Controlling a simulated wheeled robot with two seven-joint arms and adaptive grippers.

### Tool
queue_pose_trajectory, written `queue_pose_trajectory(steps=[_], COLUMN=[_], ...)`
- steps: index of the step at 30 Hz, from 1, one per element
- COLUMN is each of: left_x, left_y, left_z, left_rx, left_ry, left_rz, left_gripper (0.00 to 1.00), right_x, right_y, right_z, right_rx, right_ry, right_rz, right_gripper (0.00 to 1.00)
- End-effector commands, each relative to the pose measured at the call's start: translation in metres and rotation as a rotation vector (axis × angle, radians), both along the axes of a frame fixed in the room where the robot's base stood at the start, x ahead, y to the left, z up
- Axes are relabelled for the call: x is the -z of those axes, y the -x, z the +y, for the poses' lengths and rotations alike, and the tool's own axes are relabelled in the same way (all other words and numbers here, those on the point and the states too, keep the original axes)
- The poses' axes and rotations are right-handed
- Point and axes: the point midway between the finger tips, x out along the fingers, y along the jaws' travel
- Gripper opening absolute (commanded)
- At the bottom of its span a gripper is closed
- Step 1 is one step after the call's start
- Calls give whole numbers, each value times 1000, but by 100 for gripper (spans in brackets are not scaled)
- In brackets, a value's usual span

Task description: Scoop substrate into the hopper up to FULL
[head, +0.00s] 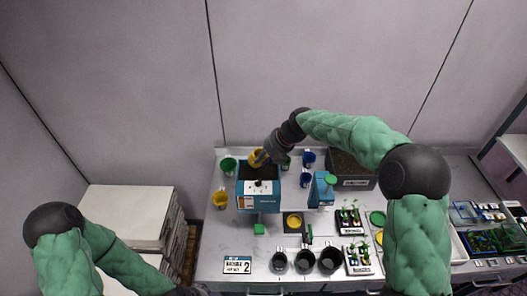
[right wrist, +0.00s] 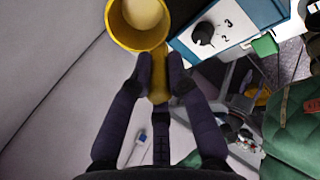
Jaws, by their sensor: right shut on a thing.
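My right gripper (head: 267,157) is shut on the handle of a yellow scoop (head: 257,156), above the back of the blue-and-white hopper (head: 258,202). The hopper has a dark open top and a knob on its front. In the right wrist view the fingers (right wrist: 158,80) pinch the yellow handle. The scoop cup (right wrist: 113,22) shows a pale round patch inside; I cannot tell whether it is substrate. The hopper (right wrist: 225,30) is beside it, with a dial and numbers. A grey bin (head: 357,183) of dark brown substrate stands to the right. My left gripper (head: 196,290) barely shows at the bottom edge.
Green, yellow and blue cups stand around the hopper. A blue carton-like box (head: 322,190) stands between hopper and bin. Black pots (head: 304,262), seedling trays (head: 351,220) and a "2" card (head: 237,265) are in front. A wall closes the back.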

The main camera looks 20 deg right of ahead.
Motion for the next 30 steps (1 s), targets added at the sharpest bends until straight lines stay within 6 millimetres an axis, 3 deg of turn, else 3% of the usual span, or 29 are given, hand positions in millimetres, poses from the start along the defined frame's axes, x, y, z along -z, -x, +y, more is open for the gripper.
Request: queue_pose_trajectory(steps=[1, 30], left_x=[-12, -127], left_y=[0, 0], left_z=[0, 0], left_rx=[0, 0], left_ry=[0, 0], left_rz=[0, 0], left_gripper=[47, 47], right_x=[-6, -21], right_y=[-1, -15], right_z=[1, 19], right_rx=[-3, -6], right_ry=[10, 293], right_rz=[9, 246], right_gripper=[0, 0])
